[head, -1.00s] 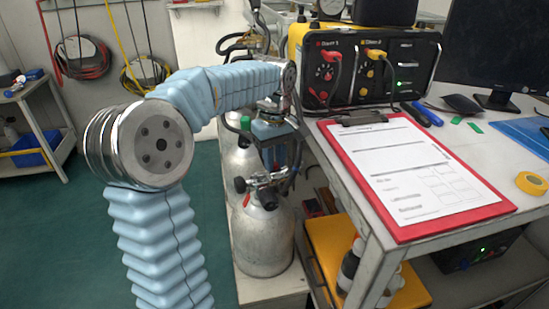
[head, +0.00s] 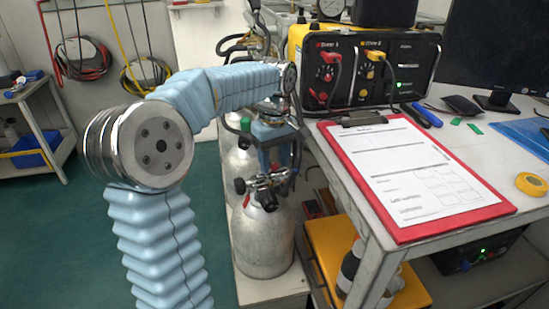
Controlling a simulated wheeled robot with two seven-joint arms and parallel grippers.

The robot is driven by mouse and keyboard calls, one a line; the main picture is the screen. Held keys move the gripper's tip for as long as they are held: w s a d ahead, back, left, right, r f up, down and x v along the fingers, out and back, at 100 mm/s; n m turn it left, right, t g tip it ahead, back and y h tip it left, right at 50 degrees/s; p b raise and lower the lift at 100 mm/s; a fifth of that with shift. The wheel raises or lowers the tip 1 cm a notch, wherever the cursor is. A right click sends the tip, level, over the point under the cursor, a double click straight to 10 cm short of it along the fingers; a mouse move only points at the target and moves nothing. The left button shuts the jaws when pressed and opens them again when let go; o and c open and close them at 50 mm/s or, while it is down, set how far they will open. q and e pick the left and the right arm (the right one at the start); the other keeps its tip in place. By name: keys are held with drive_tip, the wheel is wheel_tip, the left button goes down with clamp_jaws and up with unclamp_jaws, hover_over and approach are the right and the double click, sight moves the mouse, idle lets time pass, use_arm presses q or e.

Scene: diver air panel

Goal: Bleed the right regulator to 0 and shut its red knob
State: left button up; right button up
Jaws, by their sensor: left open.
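A grey gas cylinder (head: 263,245) stands upright beside the bench, with a dark and metal valve fitting (head: 262,184) on top. A small red part (head: 246,201) shows at the left of this fitting; I cannot tell whether it is the red knob. My left gripper (head: 279,166) points down just above the fitting, open. I cannot tell whether its fingers touch anything. A second cylinder (head: 236,162) stands behind, partly hidden by my arm. No regulator gauge can be read. My right gripper is not in view.
The bench at right carries a red clipboard (head: 404,231), a black and yellow diver panel (head: 391,71), a yellow tape roll (head: 531,184) and a dark monitor (head: 497,50). A yellow case (head: 334,262) lies below. The green floor at left is open.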

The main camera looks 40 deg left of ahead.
sight(274, 164)
use_arm(q)
wheel_tip(274, 164, up, 14)
idle(0.4)
drive_tip(key=shift+f, duration=0.15)
idle(3.8)
wheel_tip(274, 164, down, 14)
drive_tip(key=m+b, duration=0.4)
drive_tip(key=m, duration=0.7)
drive_tip(key=shift+m, duration=0.3)
drive_tip(key=shift+c, duration=0.3)
clamp_jaws()
